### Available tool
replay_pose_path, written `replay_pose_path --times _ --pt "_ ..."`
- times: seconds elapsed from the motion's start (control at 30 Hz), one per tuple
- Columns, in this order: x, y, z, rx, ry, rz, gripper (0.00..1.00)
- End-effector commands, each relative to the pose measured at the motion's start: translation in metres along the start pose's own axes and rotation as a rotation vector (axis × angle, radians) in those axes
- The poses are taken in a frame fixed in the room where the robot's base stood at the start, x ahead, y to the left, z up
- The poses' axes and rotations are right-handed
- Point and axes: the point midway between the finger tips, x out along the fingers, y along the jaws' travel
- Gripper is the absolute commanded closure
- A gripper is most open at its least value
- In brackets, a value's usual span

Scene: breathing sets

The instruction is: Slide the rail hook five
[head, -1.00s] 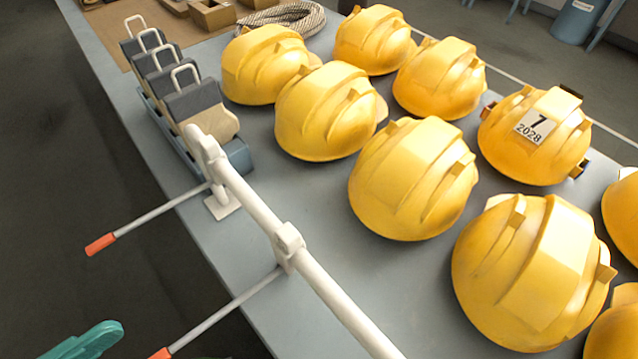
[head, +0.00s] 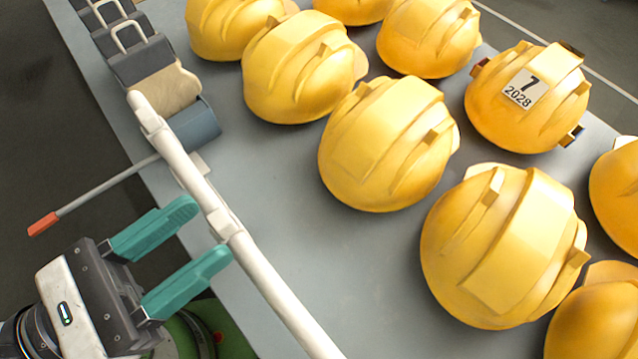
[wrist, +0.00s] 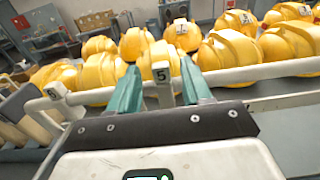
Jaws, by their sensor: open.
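The hook marked 5 sits on the white rail (head: 268,273); its white collar (head: 223,226) is just past my gripper's fingertips in the head view. In the wrist view the 5 tag (wrist: 161,72) is between my two teal fingers, with the hook's white post below it. My gripper (head: 205,233) is open, its fingers pointing at the rail. I cannot tell whether either finger touches the hook. The hook's rod and orange tip are hidden by my gripper in the head view.
Another rail hook with an orange tip (head: 42,224) sticks out to the left. Several yellow helmets (head: 388,145) stand on the grey table (head: 290,215) behind the rail. Grey-and-tan blocks with handles (head: 140,58) stand at the rail's far end.

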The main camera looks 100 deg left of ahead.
Motion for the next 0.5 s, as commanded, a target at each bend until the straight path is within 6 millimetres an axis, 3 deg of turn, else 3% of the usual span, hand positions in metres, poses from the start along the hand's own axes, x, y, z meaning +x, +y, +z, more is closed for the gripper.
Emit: replay_pose_path --times 0.2,0.5 --pt "0.019 0.0 0.0 -0.001 0.0 0.0 0.51" --pt "0.022 0.0 0.0 -0.001 0.0 0.0 0.51"
